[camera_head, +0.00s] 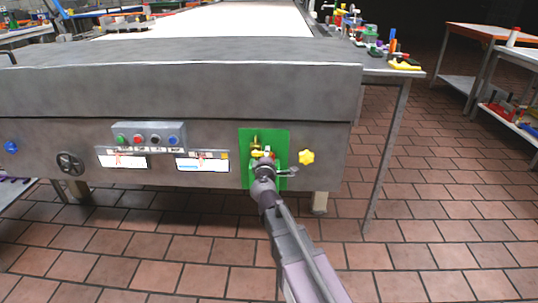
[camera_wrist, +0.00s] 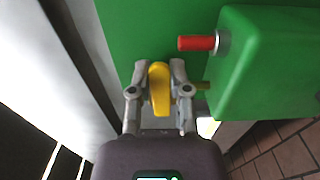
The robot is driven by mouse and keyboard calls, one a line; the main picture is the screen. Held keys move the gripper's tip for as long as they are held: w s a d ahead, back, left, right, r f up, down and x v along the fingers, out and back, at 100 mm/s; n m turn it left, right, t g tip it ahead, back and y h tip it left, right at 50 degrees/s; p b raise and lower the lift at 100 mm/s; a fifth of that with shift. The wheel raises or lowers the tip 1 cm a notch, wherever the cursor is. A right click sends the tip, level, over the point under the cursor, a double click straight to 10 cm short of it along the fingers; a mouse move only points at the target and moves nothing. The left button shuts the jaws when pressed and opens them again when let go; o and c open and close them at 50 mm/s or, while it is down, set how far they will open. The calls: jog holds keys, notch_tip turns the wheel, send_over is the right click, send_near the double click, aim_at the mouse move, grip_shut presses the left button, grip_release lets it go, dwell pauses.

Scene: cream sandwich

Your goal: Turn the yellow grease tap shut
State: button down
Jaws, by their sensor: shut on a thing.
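The yellow grease tap (camera_wrist: 159,92) shows in the wrist view as a rounded yellow lever in front of a green panel. My gripper (camera_wrist: 162,72) is shut on it, with one grey finger on each side of the lever. In the head view my gripper (camera_head: 266,165) is at the green plate (camera_head: 279,138) on the front of the grey machine. There my wrist and fingers hide most of the tap area, and the lever's exact angle is hard to tell.
A green box (camera_wrist: 270,70) with a red knob (camera_wrist: 196,43) stands close right of my fingers. A control box (camera_head: 149,134) with several buttons is at left. The tiled floor in front is clear.

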jog(key=shift+f, duration=0.1)
dwell(0.4)
jog(key=c, duration=0.6)
grip_release()
jog(key=shift+o, duration=0.2)
jog(key=s, duration=0.7)
jog(key=shift+s, duration=0.25)
